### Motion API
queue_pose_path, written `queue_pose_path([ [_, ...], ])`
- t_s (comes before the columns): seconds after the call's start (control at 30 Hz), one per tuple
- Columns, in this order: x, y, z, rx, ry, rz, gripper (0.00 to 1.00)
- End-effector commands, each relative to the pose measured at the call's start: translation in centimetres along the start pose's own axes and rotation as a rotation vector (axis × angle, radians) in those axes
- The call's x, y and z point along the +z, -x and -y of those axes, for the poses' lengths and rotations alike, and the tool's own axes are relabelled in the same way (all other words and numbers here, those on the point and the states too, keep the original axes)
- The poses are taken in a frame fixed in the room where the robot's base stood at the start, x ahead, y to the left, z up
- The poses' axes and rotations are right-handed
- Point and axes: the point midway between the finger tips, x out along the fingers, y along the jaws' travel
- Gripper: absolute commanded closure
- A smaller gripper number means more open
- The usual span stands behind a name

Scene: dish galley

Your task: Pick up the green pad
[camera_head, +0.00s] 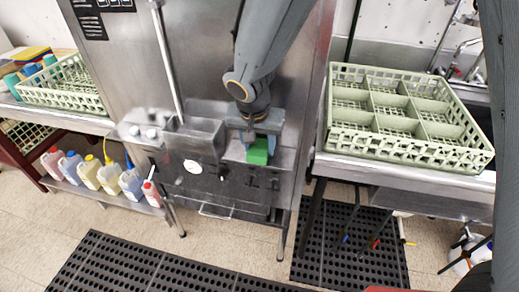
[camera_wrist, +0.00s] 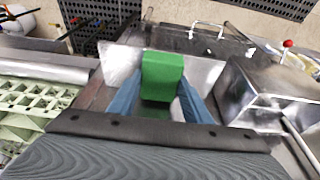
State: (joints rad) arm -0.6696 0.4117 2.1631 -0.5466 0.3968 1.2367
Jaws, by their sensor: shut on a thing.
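The green pad (camera_wrist: 163,72) is a small bright green block between the two blue fingers of my gripper (camera_wrist: 158,100) in the wrist view. The fingers are shut on it, one at each side. In the head view the green pad (camera_head: 258,151) shows just below my gripper (camera_head: 262,136), in front of the steel dish machine. A metal surface lies under and behind the pad in the wrist view. I cannot tell whether the pad touches it.
A pale green compartment rack (camera_head: 335,110) stands on the right counter, and another rack (camera_head: 90,98) is on the left. Several bottles (camera_head: 90,172) line a low shelf. A steel box (camera_head: 190,133) juts out left of my gripper. Black mats (camera_head: 140,268) cover the floor.

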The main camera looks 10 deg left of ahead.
Motion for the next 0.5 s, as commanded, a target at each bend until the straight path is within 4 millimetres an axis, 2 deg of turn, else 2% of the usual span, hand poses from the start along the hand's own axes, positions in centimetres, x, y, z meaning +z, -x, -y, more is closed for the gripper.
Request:
queue_pose_path([
  [0.37, 0.1, 0.8, 0.1, -0.002, 0.000, -0.002, 0.80],
  [0.5, -0.6, 2.7, 0.1, -0.004, -0.002, -0.005, 0.80],
])
